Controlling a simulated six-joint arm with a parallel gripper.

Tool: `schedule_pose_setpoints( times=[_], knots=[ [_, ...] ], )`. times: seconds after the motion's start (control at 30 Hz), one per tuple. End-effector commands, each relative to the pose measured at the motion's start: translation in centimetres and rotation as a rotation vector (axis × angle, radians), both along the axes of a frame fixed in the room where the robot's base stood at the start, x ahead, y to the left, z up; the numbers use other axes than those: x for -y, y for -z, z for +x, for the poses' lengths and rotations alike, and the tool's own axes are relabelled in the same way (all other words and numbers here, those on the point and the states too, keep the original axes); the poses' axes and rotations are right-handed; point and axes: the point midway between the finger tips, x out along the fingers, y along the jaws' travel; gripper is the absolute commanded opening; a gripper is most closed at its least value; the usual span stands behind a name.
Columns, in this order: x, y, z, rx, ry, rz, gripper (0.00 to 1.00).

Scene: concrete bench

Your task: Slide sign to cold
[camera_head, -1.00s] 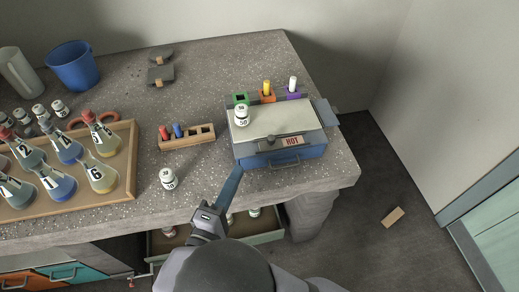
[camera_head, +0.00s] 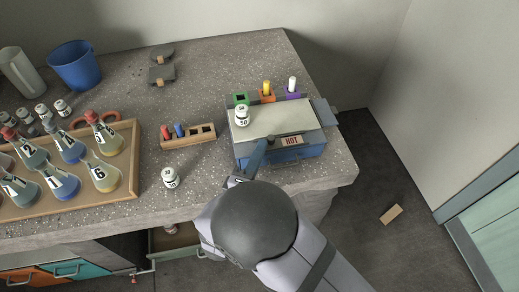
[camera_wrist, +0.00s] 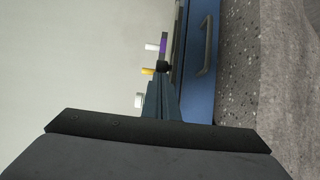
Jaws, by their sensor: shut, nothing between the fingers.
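The sign (camera_head: 292,140) is a small plate reading HOT on the front of a blue box with a pale top (camera_head: 290,119). A dark knob (camera_head: 271,139) sits just left of the word. My gripper (camera_head: 262,146) is shut and empty, its blue-grey fingers close to the knob's left side. I cannot tell whether they touch it. In the wrist view the fingers (camera_wrist: 162,98) point along the blue box front (camera_wrist: 199,70), toward the dark knob (camera_wrist: 163,67). The sign's lettering does not show there.
A white weight-like jar (camera_head: 241,117) stands on the box's top left. Green, orange and purple holders (camera_head: 267,94) line its back. A wooden rack (camera_head: 188,137), a jar (camera_head: 170,177) and a flask tray (camera_head: 136,165) lie to the left.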

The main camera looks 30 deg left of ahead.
Motion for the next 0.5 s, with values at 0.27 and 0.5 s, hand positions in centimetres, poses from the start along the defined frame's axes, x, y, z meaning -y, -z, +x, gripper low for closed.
schedule_pose_setpoints(
  times=[0.27, 0.5],
  knots=[
    [0.6, 0.1, 0.6, 0.001, 0.002, -0.001, 0.00],
    [3.8, 0.3, 3.8, 0.002, 0.005, 0.000, 0.00]
  ],
)
